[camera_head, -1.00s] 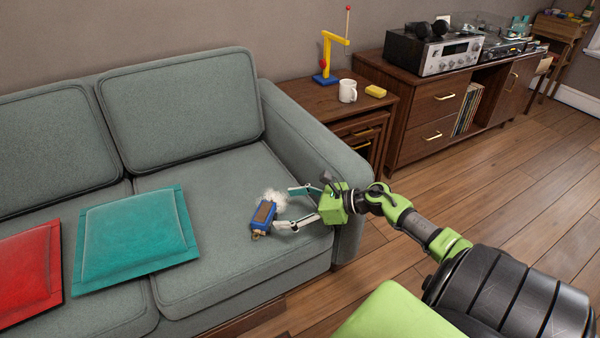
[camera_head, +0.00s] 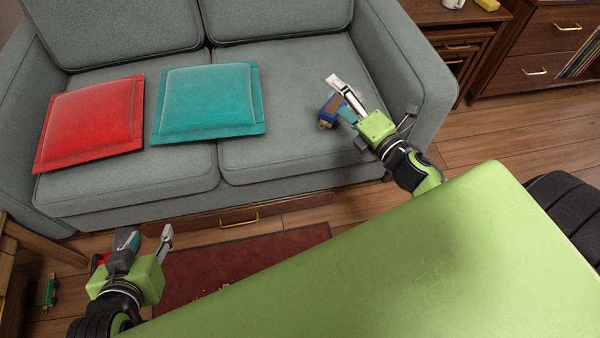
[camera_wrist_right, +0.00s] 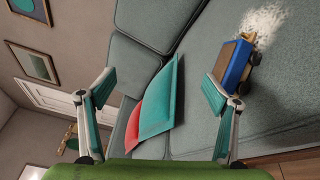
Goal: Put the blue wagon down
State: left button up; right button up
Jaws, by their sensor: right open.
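The blue wagon (camera_head: 328,111), a small toy with a brown top, sits on the grey sofa's right seat (camera_head: 290,90). My right gripper (camera_head: 340,98) is open and empty just beside it. In the right wrist view the wagon (camera_wrist_right: 236,64) lies outside the right-hand finger, not between the fingers, and appears to rest on the seat. White fluff (camera_wrist_right: 262,24) is at its far end. I cannot tell whether the finger touches the wagon. My left gripper (camera_head: 147,238) is open and empty, low in front of the sofa.
A teal cushion (camera_head: 210,100) and a red cushion (camera_head: 92,122) lie on the sofa to the left. The sofa's armrest (camera_head: 415,75) is right of my right gripper. A dark red rug (camera_head: 245,262) lies in front. A green toy (camera_head: 48,291) is on the floor at lower left.

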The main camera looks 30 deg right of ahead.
jog(key=s+a+f+m+g, duration=0.2)
jog(key=s+a+m+g, duration=0.1)
jog(key=s+a+m, duration=0.3)
jog(key=s+a+f+m+g, duration=0.2)
jog(key=s+a+m+g, duration=0.2)
jog(key=s+a+m, duration=0.3)
jog(key=a+m, duration=0.4)
jog(key=m, duration=0.4)
jog(key=shift+s+a+f+g, duration=0.2)
jog(key=shift+a+g, duration=0.1)
